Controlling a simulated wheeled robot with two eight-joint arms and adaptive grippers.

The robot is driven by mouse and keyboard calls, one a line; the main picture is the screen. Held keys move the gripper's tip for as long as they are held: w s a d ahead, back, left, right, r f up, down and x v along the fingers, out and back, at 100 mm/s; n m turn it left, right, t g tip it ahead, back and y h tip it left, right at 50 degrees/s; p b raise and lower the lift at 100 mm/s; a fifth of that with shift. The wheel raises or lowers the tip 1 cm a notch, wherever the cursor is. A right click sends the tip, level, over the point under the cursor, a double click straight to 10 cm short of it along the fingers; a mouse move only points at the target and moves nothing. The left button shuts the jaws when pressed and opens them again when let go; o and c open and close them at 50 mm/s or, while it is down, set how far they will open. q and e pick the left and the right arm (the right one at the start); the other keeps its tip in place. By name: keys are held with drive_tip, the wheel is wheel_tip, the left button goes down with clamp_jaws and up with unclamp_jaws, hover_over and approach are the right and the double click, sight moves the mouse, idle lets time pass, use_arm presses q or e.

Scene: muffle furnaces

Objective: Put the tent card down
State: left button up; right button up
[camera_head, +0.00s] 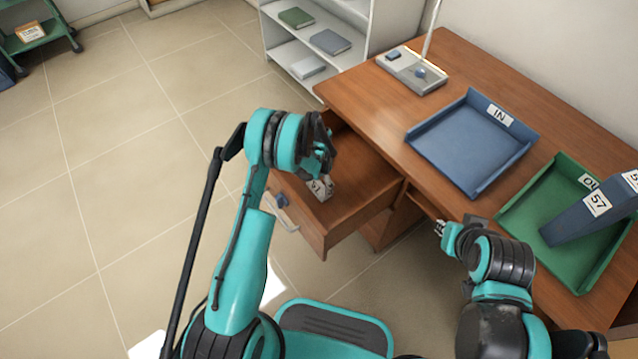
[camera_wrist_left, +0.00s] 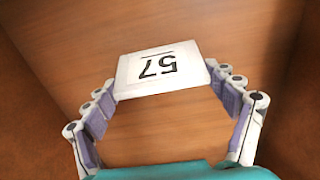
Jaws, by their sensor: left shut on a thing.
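The tent card (camera_head: 320,187) is a small white folded card with black print. In the left wrist view the card (camera_wrist_left: 160,68) reads "57" upside down and sits between the two fingers. My left gripper (camera_head: 322,172) is shut on it, inside the open desk drawer (camera_head: 364,188). The wooden drawer bottom (camera_wrist_left: 165,132) shows around the card; I cannot tell whether the card touches it. My right gripper (camera_head: 440,229) is beside the desk's front edge, away from the card; its fingers are too small to judge.
The desk (camera_head: 370,95) holds a blue IN tray (camera_head: 470,180), a green OUT tray (camera_head: 522,206) with a blue binder (camera_head: 585,220) marked 57, and a lamp base (camera_head: 410,72). A white shelf (camera_head: 278,45) stands behind.

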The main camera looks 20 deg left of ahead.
use_arm(q)
drive_tip(key=o, duration=1)
drive_tip(key=shift+f, duration=0.1)
